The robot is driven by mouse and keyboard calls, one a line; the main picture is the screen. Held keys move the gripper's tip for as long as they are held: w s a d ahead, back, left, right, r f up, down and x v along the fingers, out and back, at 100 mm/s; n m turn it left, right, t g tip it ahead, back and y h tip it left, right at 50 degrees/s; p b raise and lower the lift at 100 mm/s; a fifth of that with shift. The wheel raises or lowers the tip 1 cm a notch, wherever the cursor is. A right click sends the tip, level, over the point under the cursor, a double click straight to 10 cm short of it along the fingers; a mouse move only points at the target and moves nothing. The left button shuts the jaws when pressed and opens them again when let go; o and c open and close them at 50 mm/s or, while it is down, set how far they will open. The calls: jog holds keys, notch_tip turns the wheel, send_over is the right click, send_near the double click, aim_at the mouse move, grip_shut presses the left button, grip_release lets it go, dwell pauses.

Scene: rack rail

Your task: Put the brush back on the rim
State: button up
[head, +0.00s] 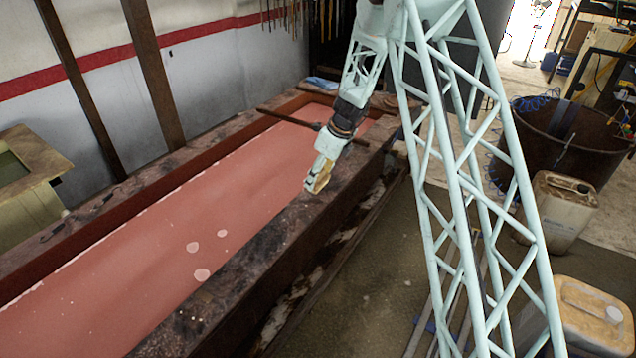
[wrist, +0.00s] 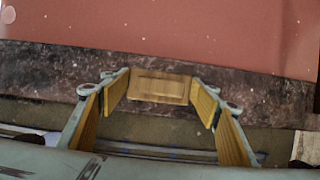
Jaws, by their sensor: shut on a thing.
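The brush shows in the wrist view as a tan wooden block (wrist: 160,87) between my fingertips; its bristles are hidden. My gripper (head: 318,178) is shut on it, with yellow pads on either side in the wrist view. In the head view the tan end of my gripper is at the inner edge of the near rim (head: 268,232) of the long vat. In the wrist view the block lies over the dark, stained rim (wrist: 55,70). I cannot tell whether the brush touches the rim or hangs just above it.
Reddish liquid (head: 150,260) with pale spots fills the vat. A dark bar (head: 290,119) crosses its far end, with a blue cloth (head: 322,83) behind. A brown tub (head: 560,150) and pale jerrycans (head: 560,205) stand on the floor at right. The near rim toward the lower left is clear.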

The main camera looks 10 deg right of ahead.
aim_at(320, 179)
jog(key=shift+w, duration=0.25)
jog(key=shift+f, duration=0.1)
jog(key=shift+f, duration=1.65)
jog(key=shift+f, duration=0.15)
jog(key=o, duration=1.1)
jog(key=shift+c, duration=0.2)
jog(key=shift+r, duration=0.25)
